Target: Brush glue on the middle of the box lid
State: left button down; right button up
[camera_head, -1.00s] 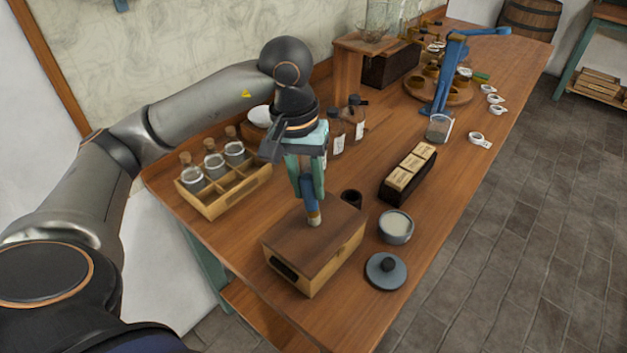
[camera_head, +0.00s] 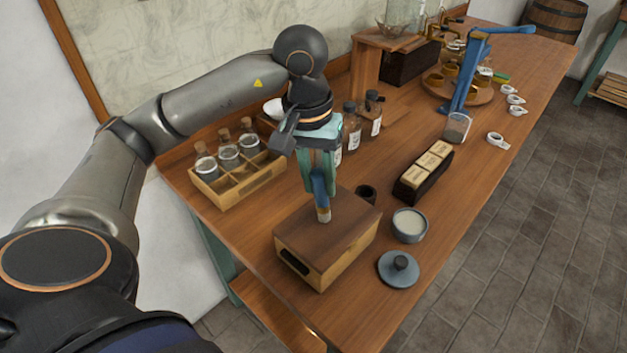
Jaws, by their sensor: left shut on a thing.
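A wooden box (camera_head: 318,262) with a dark brown lid (camera_head: 312,234) sits near the front end of the table. My left gripper (camera_head: 320,172) points down above the lid and is shut on a brush (camera_head: 323,205) with a blue handle. The brush's pale tip is at the lid, a little toward its far side from the middle; it looks to be touching. No glue shows clearly on the lid. A grey pot (camera_head: 409,226) with whitish contents stands open right of the box. Its grey lid (camera_head: 398,268) lies in front of it. My right gripper is not in view.
A small dark cup (camera_head: 367,193) stands just behind the box. A wooden crate (camera_head: 238,187) with corked jars is at the left. Dark bottles (camera_head: 352,128) stand behind the gripper. A dark tray (camera_head: 424,174) of labelled blocks is at the right.

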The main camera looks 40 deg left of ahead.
pick_arm(q)
jog(key=shift+w+d, duration=0.15)
jog(key=shift+w, duration=1.25)
jog(key=shift+s+d+f, duration=0.1)
jog(key=shift+d, duration=0.7)
jog(key=shift+s+a+b, duration=0.2)
jog(key=shift+s+b, duration=0.65)
jog(key=shift+s, duration=1.55)
jog(key=shift+w+d, duration=0.15)
jog(key=shift+w, duration=2.25)
jog(key=shift+s+b, duration=0.85)
jog(key=shift+s, duration=1.55)
jog(key=shift+a, duration=0.2)
jog(key=shift+a, duration=0.1)
